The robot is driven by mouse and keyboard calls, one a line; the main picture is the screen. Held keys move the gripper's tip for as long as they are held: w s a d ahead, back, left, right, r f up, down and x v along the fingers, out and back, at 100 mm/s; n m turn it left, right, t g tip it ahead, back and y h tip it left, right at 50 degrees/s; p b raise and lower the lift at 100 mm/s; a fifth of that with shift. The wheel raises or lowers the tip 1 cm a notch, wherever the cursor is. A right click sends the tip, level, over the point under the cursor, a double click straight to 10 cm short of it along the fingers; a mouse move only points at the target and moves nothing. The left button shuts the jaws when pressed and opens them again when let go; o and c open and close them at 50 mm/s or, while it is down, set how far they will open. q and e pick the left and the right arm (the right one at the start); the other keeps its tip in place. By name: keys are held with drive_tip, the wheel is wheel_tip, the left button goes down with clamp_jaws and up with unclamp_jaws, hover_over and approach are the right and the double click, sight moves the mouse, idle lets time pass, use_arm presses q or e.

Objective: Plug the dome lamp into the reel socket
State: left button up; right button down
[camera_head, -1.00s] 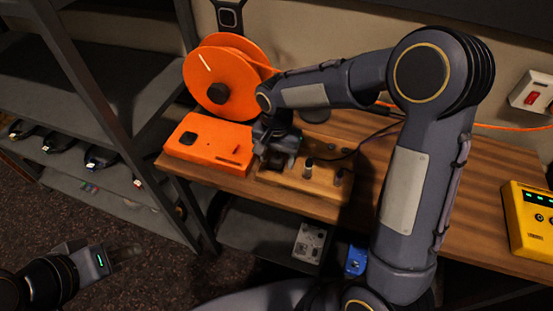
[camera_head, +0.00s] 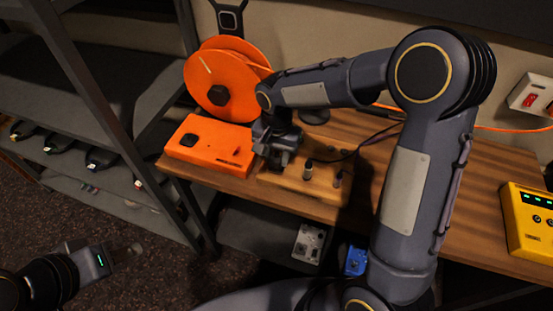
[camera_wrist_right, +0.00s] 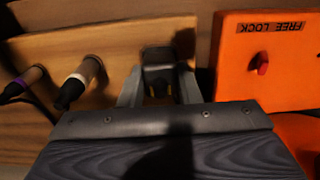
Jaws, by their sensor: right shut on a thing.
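My right gripper (camera_head: 278,158) is over the left end of a wooden block (camera_head: 312,184) on the desk. In the right wrist view its fingers (camera_wrist_right: 158,92) are shut on a dark plug (camera_wrist_right: 158,58). I cannot tell whether the plug is seated in the block or just above it. The orange reel box (camera_head: 210,146) lies just left of the gripper, with a "FREE LOCK" label and red knob (camera_wrist_right: 263,62). The orange reel (camera_head: 218,82) stands behind it. I cannot make out the dome lamp for certain. My left gripper (camera_head: 122,256) is low at left, away from the desk.
A yellow box (camera_head: 530,218) sits at the desk's right. A wall switch (camera_head: 530,97) is behind. A grey shelf (camera_head: 100,185) stands left. Bare desk (camera_head: 440,190) lies right of the block.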

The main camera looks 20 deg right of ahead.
sight(278, 155)
drive_tip(key=shift+r+p, duration=1.65)
drive_tip(key=shift+r, duration=0.8)
drive_tip(key=shift+d, duration=0.1)
